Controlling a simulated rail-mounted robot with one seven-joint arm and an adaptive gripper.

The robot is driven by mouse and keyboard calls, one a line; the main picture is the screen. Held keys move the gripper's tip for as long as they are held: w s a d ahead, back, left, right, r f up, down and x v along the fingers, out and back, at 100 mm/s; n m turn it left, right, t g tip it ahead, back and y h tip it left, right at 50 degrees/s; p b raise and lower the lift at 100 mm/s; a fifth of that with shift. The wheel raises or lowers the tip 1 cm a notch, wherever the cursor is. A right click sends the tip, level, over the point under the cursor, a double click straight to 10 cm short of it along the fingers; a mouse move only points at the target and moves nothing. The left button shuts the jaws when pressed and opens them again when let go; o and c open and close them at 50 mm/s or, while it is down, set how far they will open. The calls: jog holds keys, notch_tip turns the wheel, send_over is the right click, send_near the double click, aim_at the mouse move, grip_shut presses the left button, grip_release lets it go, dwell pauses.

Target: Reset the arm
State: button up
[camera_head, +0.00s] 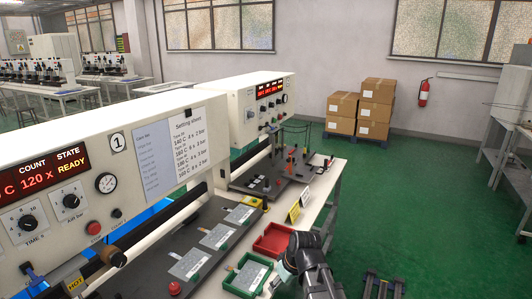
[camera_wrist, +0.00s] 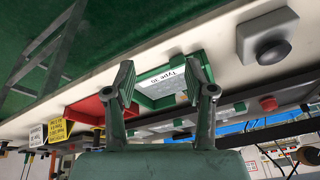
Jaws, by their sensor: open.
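My gripper (camera_wrist: 160,80) is open in the wrist view, with its two green-grey fingers apart and nothing between them. In the head view my gripper (camera_head: 279,279) is at the lower middle, just right of the green tray (camera_head: 228,284), partly hidden by my dark arm. The green tray, with a grey labelled plate (camera_head: 250,275) in it, also shows beyond the fingers in the wrist view (camera_wrist: 147,102). The plate's label there reads upside down, "Type 3" and a part I cannot read surely.
A red tray (camera_head: 260,250) lies behind the green one. Several grey keypad films (camera_head: 217,236) lie on the dark bench left. The press (camera_head: 100,160) displays READY. Small signs (camera_head: 294,211) stand at the bench edge. The green floor (camera_head: 400,230) to the right is mostly free.

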jog(key=s+d+f+m+g+h, duration=0.1)
jog(key=s+d+f+m, duration=0.15)
jog(key=s+f, duration=0.4)
jog(key=s+d+f+m+g, duration=0.1)
jog(key=s+d+f+g, duration=0.15)
jog(key=f, duration=0.75)
jog(key=s+d+f+m+h, duration=0.1)
jog(key=s+d+f+m, duration=0.15)
jog(key=s+f, duration=0.4)
jog(key=s+d+f+g, duration=0.1)
jog(key=s+f+g, duration=0.1)
jog(key=s+f, duration=0.3)
jog(key=s+d+f+g, duration=0.1)
jog(key=s+f, duration=0.4)
jog(key=s, duration=0.6)
jog(key=s+d+f+m+g+h, duration=0.1)
jog(key=s+d+f+g, duration=0.1)
jog(key=s+f, duration=0.3)
jog(key=s, duration=0.3)
jog(key=shift+s+d+f+g, duration=0.25)
jog(key=shift+s+d+g, duration=0.1)
jog(key=shift+s, duration=0.05)
